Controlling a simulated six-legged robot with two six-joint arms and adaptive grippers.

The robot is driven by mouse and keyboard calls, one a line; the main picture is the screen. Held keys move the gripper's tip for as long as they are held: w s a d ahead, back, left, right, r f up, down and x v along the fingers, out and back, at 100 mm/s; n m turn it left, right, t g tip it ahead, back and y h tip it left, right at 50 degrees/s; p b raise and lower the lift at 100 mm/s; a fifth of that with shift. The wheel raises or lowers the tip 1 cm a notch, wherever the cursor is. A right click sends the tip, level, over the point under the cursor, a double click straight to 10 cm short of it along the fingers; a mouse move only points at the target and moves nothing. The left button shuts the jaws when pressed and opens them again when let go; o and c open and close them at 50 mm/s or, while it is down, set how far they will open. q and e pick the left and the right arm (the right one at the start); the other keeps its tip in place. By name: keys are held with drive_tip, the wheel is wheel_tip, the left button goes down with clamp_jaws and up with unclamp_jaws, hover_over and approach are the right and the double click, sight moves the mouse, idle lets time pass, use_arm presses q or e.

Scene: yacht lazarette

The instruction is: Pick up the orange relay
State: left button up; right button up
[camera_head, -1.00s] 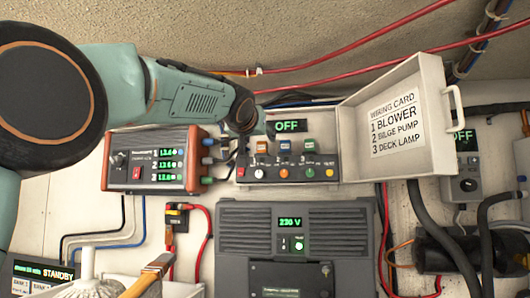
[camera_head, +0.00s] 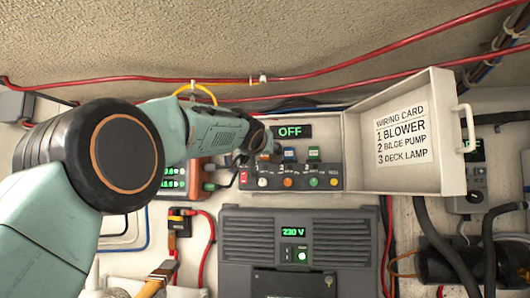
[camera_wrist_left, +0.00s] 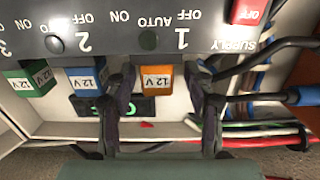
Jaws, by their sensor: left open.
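The orange relay (camera_wrist_left: 157,80), marked 12 V, sits at position 1 of the switch panel (camera_wrist_left: 150,35), seen upside down in the left wrist view. In the head view, my left gripper (camera_head: 262,147) hides most of the relay. My left gripper (camera_wrist_left: 160,76) is open, with one finger on each side of the relay. Whether the fingers touch it I cannot tell. A blue relay (camera_wrist_left: 88,80) and a green relay (camera_wrist_left: 30,80) stand in the same row; the blue one is close to a finger. My right gripper is not in view.
The panel's open lid (camera_head: 445,130) with a wiring card stands to the right. A red supply switch (camera_wrist_left: 247,11) is near the relay. Cables (camera_wrist_left: 265,97) run close beside one finger. A dark inverter (camera_head: 300,240) is below the panel. The display (camera_head: 290,132) reads OFF.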

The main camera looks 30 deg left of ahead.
use_arm(q)
drive_tip(key=shift+s+d+r, duration=0.1)
drive_tip(key=shift+s+d, duration=0.05)
drive_tip(key=shift+d, duration=0.05)
drive_tip(key=shift+c, duration=0.3)
drive_tip(key=shift+w, duration=0.3)
drive_tip(key=c, duration=0.4)
drive_tip(key=shift+s+a, duration=0.15)
drive_tip(key=c, duration=0.5)
drive_tip(key=shift+c, duration=0.7)
